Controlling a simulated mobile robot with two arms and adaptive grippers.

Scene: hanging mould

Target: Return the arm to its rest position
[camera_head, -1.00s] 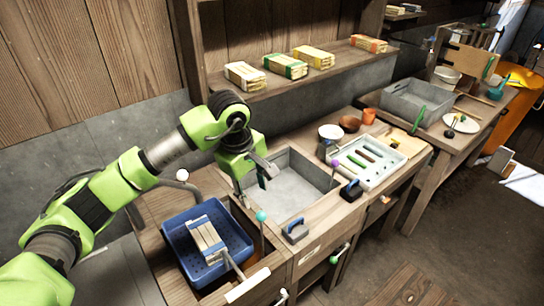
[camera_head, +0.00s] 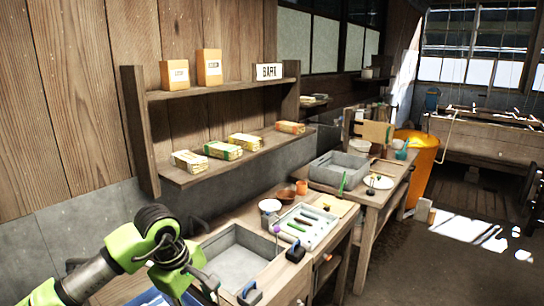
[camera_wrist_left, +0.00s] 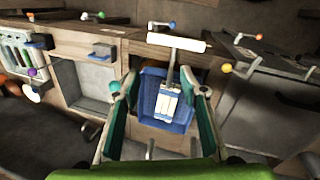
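My left arm comes in from the lower left of the head view. Its gripper (camera_head: 207,285) hangs by the left side of the grey basin (camera_head: 238,258), near the picture's bottom edge. In the left wrist view the two fingers of my left gripper (camera_wrist_left: 158,78) stand wide apart with nothing held between them. Beyond them a blue tub (camera_wrist_left: 150,122) holds a pale slatted bundle (camera_wrist_left: 166,104) with a white-topped handle (camera_wrist_left: 176,42). Only a sliver of the tub (camera_head: 150,298) shows in the head view. My right gripper is in neither view.
A wooden shelf (camera_head: 200,172) with several wrapped bundles hangs on the back wall. A pale tray of tools (camera_head: 303,228) sits right of the basin. A grey tub (camera_head: 340,170) stands on the farther table. The floor at right is clear.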

